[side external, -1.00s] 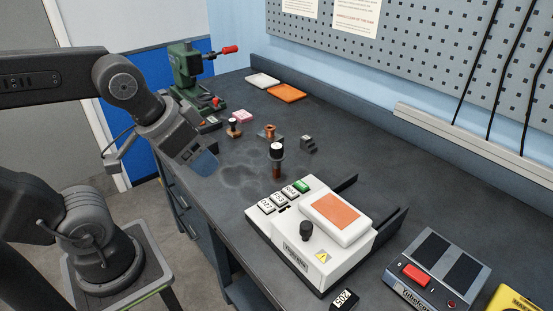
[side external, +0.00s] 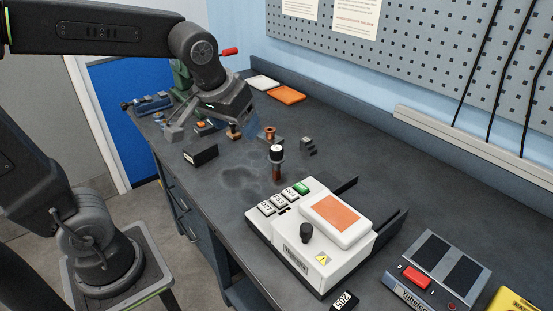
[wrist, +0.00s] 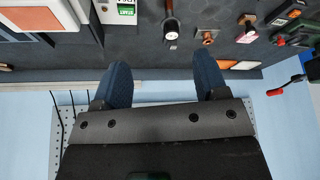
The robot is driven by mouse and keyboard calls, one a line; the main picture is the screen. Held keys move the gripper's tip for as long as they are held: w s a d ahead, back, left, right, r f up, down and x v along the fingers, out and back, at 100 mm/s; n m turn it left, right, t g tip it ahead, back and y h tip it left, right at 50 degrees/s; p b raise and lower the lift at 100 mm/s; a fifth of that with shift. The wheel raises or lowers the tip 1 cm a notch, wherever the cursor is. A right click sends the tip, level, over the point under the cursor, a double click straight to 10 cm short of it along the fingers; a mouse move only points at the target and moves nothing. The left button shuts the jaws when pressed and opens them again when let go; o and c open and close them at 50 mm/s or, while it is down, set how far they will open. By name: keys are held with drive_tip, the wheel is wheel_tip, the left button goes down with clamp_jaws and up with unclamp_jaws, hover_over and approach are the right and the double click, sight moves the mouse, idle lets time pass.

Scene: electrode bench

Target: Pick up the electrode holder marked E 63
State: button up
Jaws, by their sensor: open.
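A dark upright holder with a white round top and a copper-brown lower part (side external: 277,161) stands mid-bench in the side view; its white top also shows in the wrist view (wrist: 171,32). A copper-coloured piece (side external: 270,133) stands behind it, and a dark-topped copper piece (side external: 234,131) is further left. I cannot read E 63 on any of them. My gripper (side external: 248,120) is above the bench near these pieces, partly hidden by its own wrist. In the wrist view my gripper (wrist: 160,67) has two blue fingers wide apart with nothing between them.
A white device with an orange pad (side external: 337,219) is at the front, and a grey two-pad unit (side external: 434,270) is to its right. A black box (side external: 201,152) lies at the left. A green machine (side external: 181,78) and an orange tray (side external: 286,94) are behind. Bare bench lies mid-left.

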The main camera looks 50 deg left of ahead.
drive_tip(key=w+a+f+n+g+y, duration=0.1)
drive_tip(key=w+a+n, duration=0.1)
drive_tip(key=w, duration=0.3)
drive_tip(key=w+a+f+n, duration=0.1)
drive_tip(key=w+f+n, duration=0.1)
drive_tip(key=w, duration=0.3)
approach(276, 148)
drive_tip(key=x, duration=0.5)
drive_tip(key=shift+r, duration=0.1)
drive_tip(key=shift+x, duration=2.75)
drive_tip(key=shift+s, duration=0.1)
drive_tip(key=c, duration=1.1)
drive_tip(key=shift+c, duration=0.2)
